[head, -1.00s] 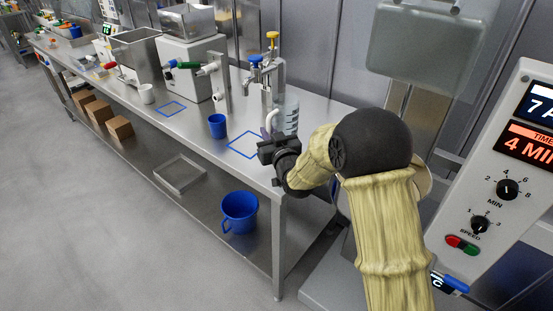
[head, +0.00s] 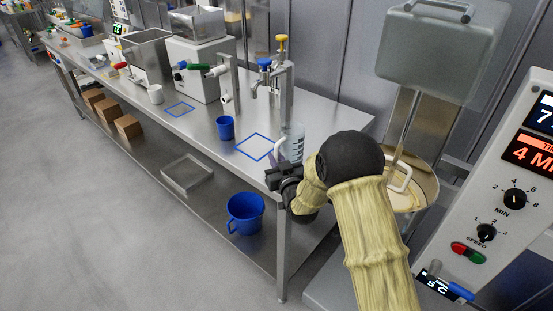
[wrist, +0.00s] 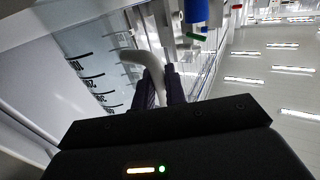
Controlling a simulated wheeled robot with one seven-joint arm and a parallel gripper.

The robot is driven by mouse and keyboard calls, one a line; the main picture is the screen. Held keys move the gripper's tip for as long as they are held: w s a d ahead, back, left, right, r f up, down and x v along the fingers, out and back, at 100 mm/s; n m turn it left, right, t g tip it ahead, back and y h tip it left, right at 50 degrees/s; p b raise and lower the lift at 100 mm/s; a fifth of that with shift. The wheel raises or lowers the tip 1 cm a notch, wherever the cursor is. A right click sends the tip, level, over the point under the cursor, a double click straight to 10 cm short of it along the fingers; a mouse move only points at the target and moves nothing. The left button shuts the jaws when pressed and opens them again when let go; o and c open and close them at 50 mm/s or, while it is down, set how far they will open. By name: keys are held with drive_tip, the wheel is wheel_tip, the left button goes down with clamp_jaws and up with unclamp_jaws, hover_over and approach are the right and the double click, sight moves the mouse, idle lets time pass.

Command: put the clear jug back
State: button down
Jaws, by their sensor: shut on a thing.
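The clear jug (head: 294,137) has dark measuring marks and a pale handle. In the head view it is just right of the blue square outline (head: 244,152) near the right end of the steel table. My gripper (head: 284,168) is shut on the jug's handle, which shows between the fingers in the wrist view (wrist: 148,62). The jug's marked wall (wrist: 92,78) fills the left of that view. The jug's lower part is partly hidden by my gripper and arm, so I cannot tell whether it touches the table.
A tap stand with blue and yellow knobs (head: 281,39) rises behind the jug. A blue cup (head: 225,128) stands left of the square outline. A blue bucket (head: 244,212) sits on the lower shelf. A control panel (head: 505,185) and a round pan (head: 425,188) are at the right.

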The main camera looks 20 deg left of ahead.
drive_tip(key=shift+r, duration=0.1)
drive_tip(key=c, duration=1.5)
unclamp_jaws()
drive_tip(key=shift+o, duration=0.2)
drive_tip(key=shift+s+d, duration=0.1)
drive_tip(key=b+v, duration=0.2)
drive_tip(key=v, duration=1)
